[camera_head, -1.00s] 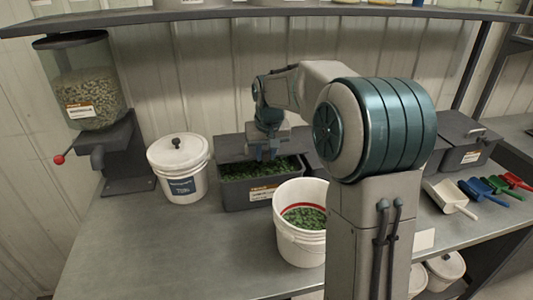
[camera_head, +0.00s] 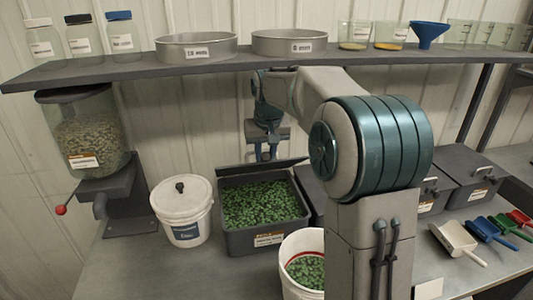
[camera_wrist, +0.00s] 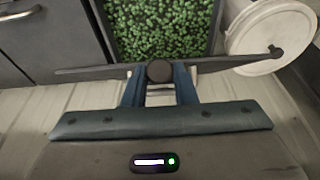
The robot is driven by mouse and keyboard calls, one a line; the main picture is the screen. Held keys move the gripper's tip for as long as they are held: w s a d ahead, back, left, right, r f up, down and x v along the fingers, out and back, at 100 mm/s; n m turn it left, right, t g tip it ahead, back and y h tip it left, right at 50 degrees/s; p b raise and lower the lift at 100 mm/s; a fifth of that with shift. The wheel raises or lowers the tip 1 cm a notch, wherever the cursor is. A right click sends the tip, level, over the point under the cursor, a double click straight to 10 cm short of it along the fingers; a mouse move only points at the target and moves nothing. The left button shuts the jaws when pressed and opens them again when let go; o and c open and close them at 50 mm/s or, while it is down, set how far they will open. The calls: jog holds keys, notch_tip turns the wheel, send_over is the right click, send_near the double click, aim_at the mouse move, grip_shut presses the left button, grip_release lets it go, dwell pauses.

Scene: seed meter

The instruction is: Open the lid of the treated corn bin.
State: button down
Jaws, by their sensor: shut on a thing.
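The treated corn bin (camera_head: 233,240) is a dark grey box on the bench, full of green kernels, with a label on its front. Its lid (camera_head: 291,163) is raised at the back edge, seen nearly edge-on, and the bin's mouth is uncovered. In the wrist view the lid (camera_wrist: 95,72) shows as a thin dark strip with a round dark knob-like end (camera_wrist: 160,72) at the middle. My gripper (camera_head: 266,153) is behind and above the bin, its blue fingers shut on the lid's handle. The fingers also show in the wrist view (camera_wrist: 159,88).
A white lidded bucket (camera_head: 183,213) stands left of the bin. An open white bucket (camera_head: 291,265) with green kernels stands in front. More grey bins (camera_head: 472,170) are at right, with scoops (camera_head: 458,240) before them. A shelf (camera_head: 130,72) with pans and jars hangs above.

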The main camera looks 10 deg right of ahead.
jog(key=shift+w, duration=0.1)
jog(key=c, duration=1.4)
grip_release()
jog(key=shift+o, duration=1.1)
jog(key=shift+w+f, duration=0.15)
jog(key=shift+w, duration=0.05)
jog(key=shift+s, duration=0.1)
jog(key=b+v, duration=0.1)
jog(key=v, duration=1.3)
jog(key=shift+c, duration=0.4)
